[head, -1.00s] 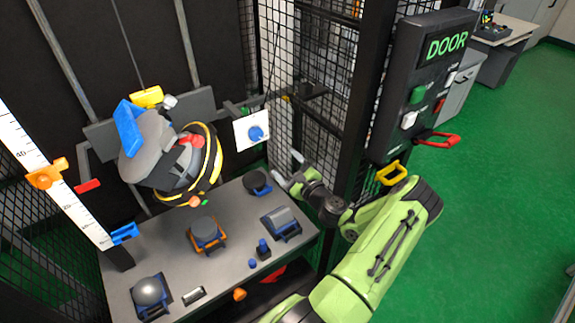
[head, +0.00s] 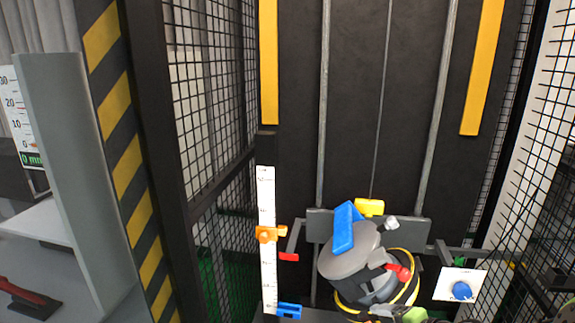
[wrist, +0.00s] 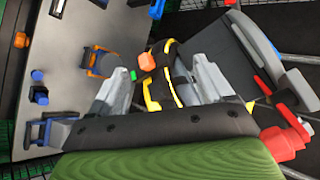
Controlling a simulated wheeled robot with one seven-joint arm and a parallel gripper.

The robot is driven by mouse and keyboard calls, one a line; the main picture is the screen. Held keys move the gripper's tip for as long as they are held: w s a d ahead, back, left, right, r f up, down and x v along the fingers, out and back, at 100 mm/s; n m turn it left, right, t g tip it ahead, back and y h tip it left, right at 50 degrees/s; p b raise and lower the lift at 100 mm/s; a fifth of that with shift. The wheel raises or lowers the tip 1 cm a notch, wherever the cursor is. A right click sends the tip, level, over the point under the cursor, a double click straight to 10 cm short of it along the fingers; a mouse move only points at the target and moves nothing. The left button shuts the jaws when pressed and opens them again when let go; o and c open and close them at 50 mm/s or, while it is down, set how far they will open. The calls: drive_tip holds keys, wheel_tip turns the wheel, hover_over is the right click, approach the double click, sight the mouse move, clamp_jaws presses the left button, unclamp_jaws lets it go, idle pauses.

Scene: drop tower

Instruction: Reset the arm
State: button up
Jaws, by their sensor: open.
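In the wrist view my gripper (wrist: 163,68) is open, its two pale fingers apart with nothing held between them. Beyond the fingers is a black and yellow band (wrist: 160,85) with an orange knob (wrist: 146,61); I cannot tell whether a finger touches it. In the head view the drop tower's carriage holds a tilted grey round weight (head: 355,250) with a blue block (head: 344,228) and a red handle (head: 400,271).
A white scale (head: 267,200) with an orange slider (head: 269,234) stands left of the carriage. A white plate with a blue knob (head: 461,290) is at right. Mesh walls (head: 205,130) enclose the sides. A grey bench (wrist: 80,40) with small fixtures shows in the wrist view.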

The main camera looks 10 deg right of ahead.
drive_tip(key=s+a+r+n+g+h, duration=0.4)
drive_tip(key=s+a+r+n, duration=0.55)
drive_tip(key=a, duration=0.25)
drive_tip(key=s+a+r+n+h+p, duration=0.1)
drive_tip(key=s+r+n, duration=0.2)
drive_tip(key=s, duration=1.1)
wheel_tip(320, 180, up, 3)
drive_tip(key=shift+a+r, duration=0.15)
drive_tip(key=shift+a, duration=0.05)
drive_tip(key=shift+a+n, duration=0.15)
drive_tip(key=shift+n, duration=0.1)
